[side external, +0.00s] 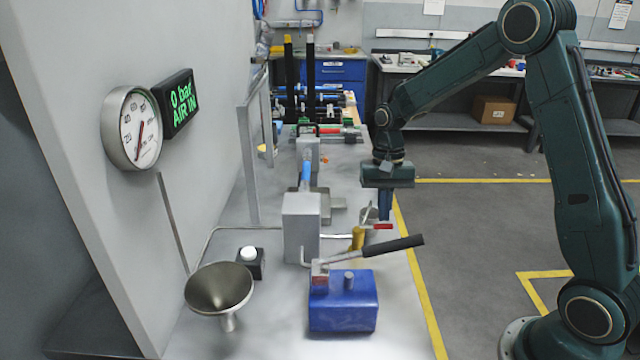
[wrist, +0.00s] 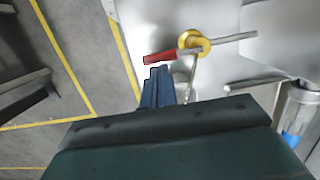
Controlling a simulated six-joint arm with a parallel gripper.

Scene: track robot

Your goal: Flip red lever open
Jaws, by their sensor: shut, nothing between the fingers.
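The red lever (wrist: 160,57) is a short red handle on a yellow valve body (wrist: 192,42) with a metal pipe through it. In the side view the red lever (side external: 378,226) sticks out to the right of the yellow valve (side external: 357,238), over the table's right edge. My gripper (wrist: 158,72) is shut and empty, pointing down. Its fingertips appear just beside the red handle in the wrist view; I cannot tell whether they touch it. In the side view my gripper (side external: 385,212) is just above or behind the handle.
A blue pump box (side external: 343,305) with a black-handled lever (side external: 392,247) stands in front of the valve. A metal funnel (side external: 218,288) and a white button (side external: 248,254) are to the left. A gauge (side external: 131,128) and a "0 bar AIR IN" display (side external: 178,102) hang on the wall. Floor to the right is free.

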